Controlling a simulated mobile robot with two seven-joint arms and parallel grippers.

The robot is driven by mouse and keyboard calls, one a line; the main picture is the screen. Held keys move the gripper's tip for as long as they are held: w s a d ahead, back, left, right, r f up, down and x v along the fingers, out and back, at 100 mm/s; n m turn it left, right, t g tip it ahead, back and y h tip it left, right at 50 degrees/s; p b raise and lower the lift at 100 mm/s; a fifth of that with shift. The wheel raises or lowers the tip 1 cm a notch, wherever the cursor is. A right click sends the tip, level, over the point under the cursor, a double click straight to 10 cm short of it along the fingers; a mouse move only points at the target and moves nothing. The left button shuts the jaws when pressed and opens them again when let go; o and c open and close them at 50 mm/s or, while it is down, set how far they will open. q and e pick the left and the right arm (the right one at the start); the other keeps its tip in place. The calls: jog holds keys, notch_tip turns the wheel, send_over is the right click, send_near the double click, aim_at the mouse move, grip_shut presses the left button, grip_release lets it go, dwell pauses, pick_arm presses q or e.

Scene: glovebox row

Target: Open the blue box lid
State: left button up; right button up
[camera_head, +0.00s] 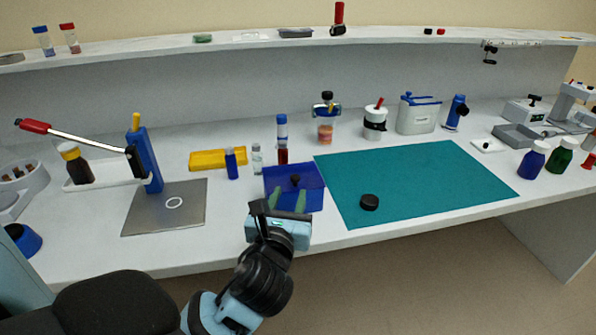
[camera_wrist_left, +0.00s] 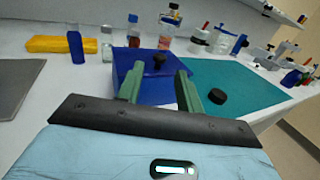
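The blue box (camera_head: 312,177) stands on the bench, left of the teal mat, with its lid on and a dark knob (camera_head: 295,180) on top. In the left wrist view the box (camera_wrist_left: 128,62) shows ahead, with the knob (camera_wrist_left: 159,60) between the fingers in the picture. My left gripper (camera_head: 288,195) is at the near side of the box, its two green fingers spread apart. In the left wrist view the open gripper (camera_wrist_left: 158,85) holds nothing. I cannot tell the exact gap between the fingertips and knob. My right gripper is not in view.
A black disc (camera_head: 369,202) lies on the teal mat (camera_head: 440,185). A small blue bottle (camera_head: 231,163), a clear vial (camera_head: 257,158) and a tube (camera_head: 282,140) stand close behind the box. A yellow block (camera_head: 205,160) and a grey plate (camera_head: 185,210) are to the left.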

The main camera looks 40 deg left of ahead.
aim_at(294, 180)
pick_arm(q)
jog(key=x, duration=0.6)
jog(key=shift+w+a, duration=0.35)
jog(key=shift+w, duration=0.25)
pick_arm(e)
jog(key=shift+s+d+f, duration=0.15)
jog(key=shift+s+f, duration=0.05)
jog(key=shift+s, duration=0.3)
pick_arm(q)
jog(key=shift+c, duration=0.3)
grip_shut()
